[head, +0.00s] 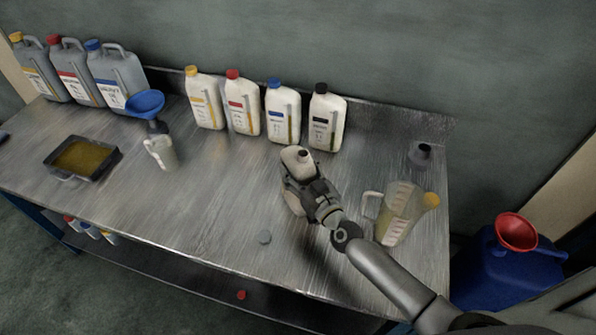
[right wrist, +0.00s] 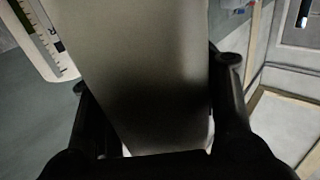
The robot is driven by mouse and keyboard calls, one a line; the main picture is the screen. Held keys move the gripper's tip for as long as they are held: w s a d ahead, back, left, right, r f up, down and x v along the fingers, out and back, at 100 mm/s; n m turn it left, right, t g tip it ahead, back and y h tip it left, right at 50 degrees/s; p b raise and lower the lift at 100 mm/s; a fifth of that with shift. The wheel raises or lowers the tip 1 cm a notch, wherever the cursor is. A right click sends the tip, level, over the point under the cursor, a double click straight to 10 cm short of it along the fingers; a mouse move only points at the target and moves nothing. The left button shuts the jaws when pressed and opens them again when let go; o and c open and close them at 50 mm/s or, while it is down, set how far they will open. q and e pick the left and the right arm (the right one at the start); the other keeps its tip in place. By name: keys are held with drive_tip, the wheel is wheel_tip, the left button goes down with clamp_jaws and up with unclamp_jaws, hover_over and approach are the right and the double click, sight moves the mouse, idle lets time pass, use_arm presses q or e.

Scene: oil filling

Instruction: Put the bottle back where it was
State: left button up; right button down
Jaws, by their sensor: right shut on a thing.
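My right gripper (head: 301,187) is shut on a white bottle (head: 297,158) over the middle of the metal bench. In the right wrist view the bottle (right wrist: 150,70) fills the space between the two fingers (right wrist: 158,110). I cannot tell whether its base touches the bench. A row of white bottles stands behind it: yellow-capped (head: 205,98), red-capped (head: 243,103), blue-capped (head: 283,112) and black-capped (head: 326,118). My left gripper is not in view.
A clear measuring jug (head: 399,212) stands right of my gripper. A blue funnel (head: 145,103), a small jug (head: 161,153), a tray (head: 110,159) and grey canisters (head: 117,80) are left. Bench (head: 220,190) is clear left of the held bottle.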

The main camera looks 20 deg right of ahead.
drive_tip(key=shift+r, duration=0.2)
drive_tip(key=shift+f, duration=0.15)
drive_tip(key=c, duration=0.5)
unclamp_jaws()
drive_tip(key=shift+s+f, duration=0.1)
drive_tip(key=shift+f, duration=0.05)
drive_tip(key=shift+c, duration=0.2)
drive_tip(key=s, duration=0.3)
drive_tip(key=s+d, duration=0.1)
drive_tip(key=s, duration=0.3)
drive_tip(key=s+d+b, duration=0.1)
drive_tip(key=s, duration=0.2)
drive_tip(key=shift+s, duration=0.2)
drive_tip(key=shift+s+d, duration=0.1)
drive_tip(key=shift+s, duration=0.6)
